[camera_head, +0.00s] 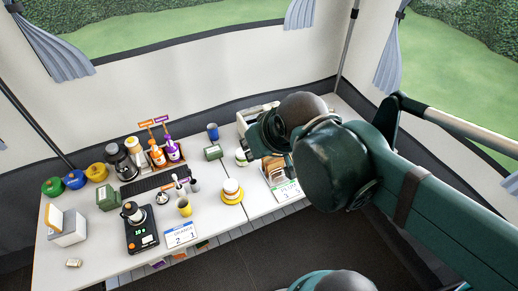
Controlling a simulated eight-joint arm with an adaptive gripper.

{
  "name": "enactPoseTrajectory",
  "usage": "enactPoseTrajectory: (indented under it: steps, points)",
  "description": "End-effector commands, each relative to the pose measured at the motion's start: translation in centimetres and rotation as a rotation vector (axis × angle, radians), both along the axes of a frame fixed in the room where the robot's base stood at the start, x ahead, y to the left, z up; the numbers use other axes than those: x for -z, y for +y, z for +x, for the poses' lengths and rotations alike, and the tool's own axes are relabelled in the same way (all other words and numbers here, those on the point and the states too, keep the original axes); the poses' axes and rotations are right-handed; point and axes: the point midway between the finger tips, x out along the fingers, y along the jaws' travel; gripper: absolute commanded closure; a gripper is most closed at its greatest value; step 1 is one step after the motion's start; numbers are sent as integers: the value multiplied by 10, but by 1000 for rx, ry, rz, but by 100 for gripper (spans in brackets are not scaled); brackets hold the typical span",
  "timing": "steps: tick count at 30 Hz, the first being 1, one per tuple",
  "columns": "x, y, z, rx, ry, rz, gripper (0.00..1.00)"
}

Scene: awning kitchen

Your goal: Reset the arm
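My arm comes in from the right in the head view, with its dark green links raised in front of the right part of the white table (112,244). The arm's rounded dark joints hide part of the table's right end. My gripper's fingers cannot be made out, so I cannot tell whether it is open or shut, or whether it holds anything.
The table carries a black scale with a pot (138,223), a yellow cup (184,208), a yellow saucer (232,198), a tray with bottles (157,157), and a crate (284,190) partly behind my arm. Tent walls stand behind. Dark floor lies in front.

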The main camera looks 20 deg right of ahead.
Motion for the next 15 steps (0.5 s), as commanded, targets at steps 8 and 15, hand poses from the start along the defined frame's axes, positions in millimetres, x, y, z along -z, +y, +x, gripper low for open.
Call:
enactPoseTrajectory:
  steps: [8, 15]
  points:
    - [5, -5, -7, 39, -9, 19, 76]
    - [5, -5, -7, 37, -8, 18, 76]
